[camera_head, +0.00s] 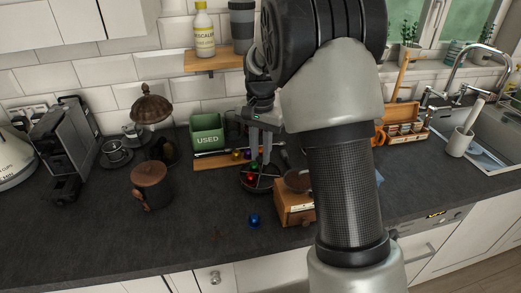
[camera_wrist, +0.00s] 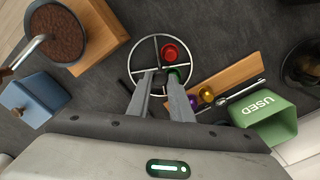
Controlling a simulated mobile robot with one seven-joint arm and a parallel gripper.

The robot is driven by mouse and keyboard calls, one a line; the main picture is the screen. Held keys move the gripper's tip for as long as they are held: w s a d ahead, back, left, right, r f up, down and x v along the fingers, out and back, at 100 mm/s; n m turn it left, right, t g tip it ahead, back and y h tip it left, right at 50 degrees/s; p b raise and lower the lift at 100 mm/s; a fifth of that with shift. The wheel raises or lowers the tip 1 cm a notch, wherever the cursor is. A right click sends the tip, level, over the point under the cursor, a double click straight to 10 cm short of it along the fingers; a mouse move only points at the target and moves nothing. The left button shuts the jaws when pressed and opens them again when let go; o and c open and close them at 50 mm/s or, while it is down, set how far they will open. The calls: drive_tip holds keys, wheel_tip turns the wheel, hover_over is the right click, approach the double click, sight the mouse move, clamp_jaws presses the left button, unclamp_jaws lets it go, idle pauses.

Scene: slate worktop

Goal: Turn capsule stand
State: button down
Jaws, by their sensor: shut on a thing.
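The capsule stand (camera_wrist: 133,48) is a round, dark-based stand with a pale rim and cross-shaped dividers. It stands on the worktop and also shows in the head view (camera_head: 258,189). A red capsule (camera_wrist: 169,52) sits in one compartment. A green capsule (camera_wrist: 179,74) sits in the neighbouring one, partly hidden by a finger. My gripper (camera_wrist: 159,76) points down into the stand, its fingers close together near the hub and shut on the stand. The exact part between the tips is hard to make out. In the head view my gripper (camera_head: 259,158) is above the stand.
A blue capsule (camera_head: 254,220) lies loose in front. Purple (camera_wrist: 190,101) and gold (camera_wrist: 206,94) capsules are by a wooden board (camera_wrist: 235,76). A green USED bin (camera_head: 207,136) stands behind left, a wooden box (camera_head: 291,211) close right.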

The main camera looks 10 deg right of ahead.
drive_tip(key=shift+r+m+p, duration=0.15)
drive_tip(key=shift+m+p, duration=0.65)
drive_tip(key=shift+m, duration=1)
drive_tip(key=shift+d+m, duration=0.1)
drive_tip(key=shift+m, duration=0.3)
drive_tip(key=c, duration=1.6)
unclamp_jaws()
wheel_tip(320, 180, up, 17)
drive_tip(key=shift+r+p, duration=0.1)
drive_tip(key=shift+p, duration=0.9)
drive_tip(key=shift+r, duration=0.1)
